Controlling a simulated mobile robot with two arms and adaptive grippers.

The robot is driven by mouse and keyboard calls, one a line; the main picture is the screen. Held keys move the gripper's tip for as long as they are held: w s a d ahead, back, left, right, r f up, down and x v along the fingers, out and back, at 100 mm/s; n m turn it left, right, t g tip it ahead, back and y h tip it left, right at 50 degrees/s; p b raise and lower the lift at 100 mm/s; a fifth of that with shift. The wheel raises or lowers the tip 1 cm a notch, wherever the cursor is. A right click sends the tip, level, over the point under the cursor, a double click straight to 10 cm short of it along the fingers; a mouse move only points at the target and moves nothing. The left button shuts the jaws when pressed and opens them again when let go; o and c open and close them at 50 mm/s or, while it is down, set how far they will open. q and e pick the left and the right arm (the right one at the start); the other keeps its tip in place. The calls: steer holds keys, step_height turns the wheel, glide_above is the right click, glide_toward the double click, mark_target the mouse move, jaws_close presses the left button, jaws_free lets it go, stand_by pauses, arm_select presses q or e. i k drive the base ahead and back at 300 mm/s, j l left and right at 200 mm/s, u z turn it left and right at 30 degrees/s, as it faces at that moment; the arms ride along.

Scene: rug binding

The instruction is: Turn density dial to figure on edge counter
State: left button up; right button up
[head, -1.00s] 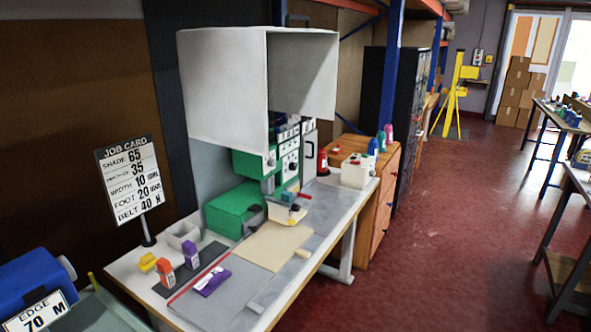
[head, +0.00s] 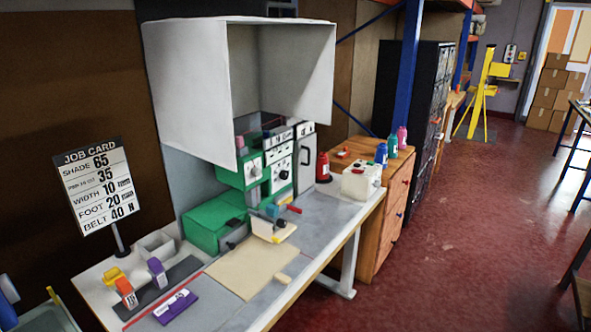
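The blue machine that carried an "EDGE 70 M" sign one second ago is nearly out of view; only a blue sliver (head: 8,300) shows at the lower left edge, and its sign is out of frame. A green machine (head: 215,222) stands on the bench under a white hood. Its upright panels carry round dials (head: 284,174) and small knobs. Their labels and settings are too small to read, so I cannot tell which one is the density dial. Neither of my grippers is in view.
A job card (head: 97,185) on a stand reads shade 65, width 10, foot 20, belt 40 N. The white hood (head: 190,90) overhangs the machine.

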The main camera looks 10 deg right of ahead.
mark_target(283, 175)
steer(key=i+l+u, duration=0.15)
steer(key=l, duration=0.2)
steer(key=i+l+u, duration=0.1)
steer(key=l, duration=0.25)
steer(key=i+l+u, duration=0.3)
steer(key=l, duration=0.45)
steer(key=i+l+u, duration=0.1)
steer(key=l, duration=0.3)
steer(key=i+l+u, duration=0.15)
steer(key=l, duration=0.3)
steer(key=i, duration=0.05)
